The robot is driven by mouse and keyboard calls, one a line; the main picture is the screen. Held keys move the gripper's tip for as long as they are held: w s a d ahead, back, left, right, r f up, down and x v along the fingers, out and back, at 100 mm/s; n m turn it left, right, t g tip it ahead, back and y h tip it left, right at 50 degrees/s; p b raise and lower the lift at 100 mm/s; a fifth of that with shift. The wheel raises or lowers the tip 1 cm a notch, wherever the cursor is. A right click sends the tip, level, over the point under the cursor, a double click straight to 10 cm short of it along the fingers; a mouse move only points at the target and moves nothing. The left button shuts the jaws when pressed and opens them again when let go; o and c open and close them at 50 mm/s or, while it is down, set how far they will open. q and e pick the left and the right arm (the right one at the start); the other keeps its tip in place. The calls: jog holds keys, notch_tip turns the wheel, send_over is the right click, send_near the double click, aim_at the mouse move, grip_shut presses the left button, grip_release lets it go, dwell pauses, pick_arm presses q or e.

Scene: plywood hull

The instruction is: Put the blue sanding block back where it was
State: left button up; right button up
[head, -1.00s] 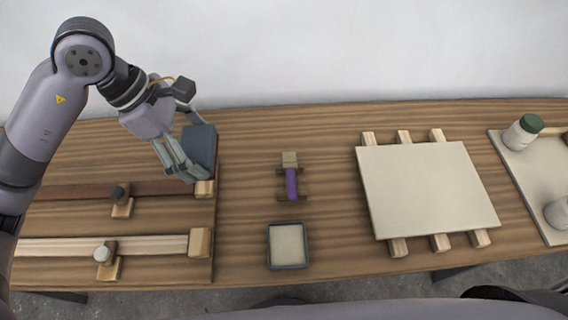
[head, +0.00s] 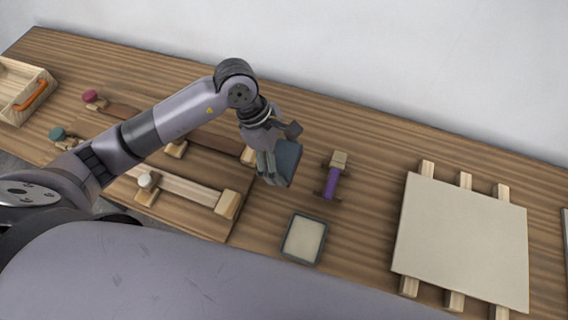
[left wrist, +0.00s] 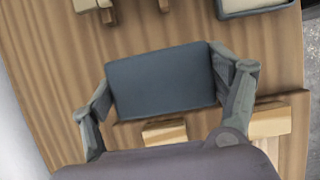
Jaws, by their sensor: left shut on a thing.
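The blue sanding block (head: 287,162) is a dark blue-grey rectangular block. My left gripper (head: 270,172) is shut on it and holds it above the table, beside the right end of the clamp rails. In the left wrist view the block (left wrist: 162,81) sits between the two fingers of the gripper (left wrist: 165,90), one at each short side. A shallow square tray (head: 304,239) with a dark rim and a pale inside lies on the table, in front of and to the right of the block. My right gripper does not show.
A purple-handled tool (head: 331,184) stands on small wooden rests right of the block. A pale panel (head: 460,240) lies on wooden strips further right. Wooden clamp rails (head: 185,187) lie to the left, and a wooden box (head: 22,92) with an orange handle is at far left.

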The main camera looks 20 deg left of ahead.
aim_at(284, 168)
pick_arm(q)
jog(key=shift+f, duration=0.55)
notch_tip(284, 168, down, 4)
jog(key=shift+r+p, duration=0.1)
jog(key=shift+p, duration=0.3)
jog(key=o, duration=0.5)
jog(key=shift+f, duration=0.2)
jog(key=o, duration=0.5)
jog(key=shift+r, duration=0.1)
